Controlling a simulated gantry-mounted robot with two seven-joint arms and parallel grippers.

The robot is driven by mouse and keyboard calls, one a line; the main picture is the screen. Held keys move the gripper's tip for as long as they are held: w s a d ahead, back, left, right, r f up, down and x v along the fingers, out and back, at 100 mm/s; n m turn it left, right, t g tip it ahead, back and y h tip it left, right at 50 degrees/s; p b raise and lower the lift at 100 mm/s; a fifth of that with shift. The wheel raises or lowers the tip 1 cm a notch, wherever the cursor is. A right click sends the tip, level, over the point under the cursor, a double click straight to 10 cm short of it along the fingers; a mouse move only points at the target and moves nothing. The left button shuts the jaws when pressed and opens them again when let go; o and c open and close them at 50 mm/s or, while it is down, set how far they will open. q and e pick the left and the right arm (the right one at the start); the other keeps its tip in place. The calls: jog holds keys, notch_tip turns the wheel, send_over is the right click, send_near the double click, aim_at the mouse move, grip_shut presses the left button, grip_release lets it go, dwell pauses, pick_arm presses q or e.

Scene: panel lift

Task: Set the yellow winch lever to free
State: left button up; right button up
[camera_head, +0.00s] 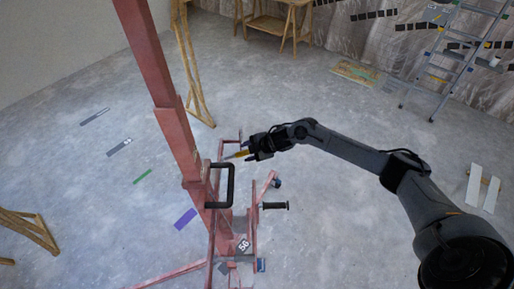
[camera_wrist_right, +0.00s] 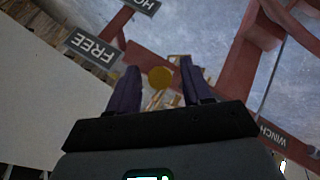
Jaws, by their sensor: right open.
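The red panel lift (camera_head: 172,110) stands upright in the head view. The yellow winch lever (camera_head: 239,154) shows as a small yellow bar at the fingers of my right gripper (camera_head: 251,149). In the right wrist view the lever's round yellow knob (camera_wrist_right: 160,77) appears between the two dark fingers of the open right gripper (camera_wrist_right: 160,68). Contact cannot be told. A FREE label (camera_wrist_right: 93,46) is at upper left and a partly cut-off label starting HO (camera_wrist_right: 146,4) at the top. My left gripper is not in view.
A black handle (camera_head: 232,186) and a crank grip (camera_head: 274,206) stick out from the lift just below my right gripper. A WINCH label (camera_wrist_right: 274,135) shows at lower right in the wrist view. A ladder (camera_head: 440,65) and wooden trestles (camera_head: 280,25) stand farther back. Open floor lies left.

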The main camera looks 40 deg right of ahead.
jog(key=v, duration=0.9)
jog(key=shift+s+r+b, duration=0.25)
jog(key=shift+r+b, duration=0.05)
jog(key=shift+b, duration=0.1)
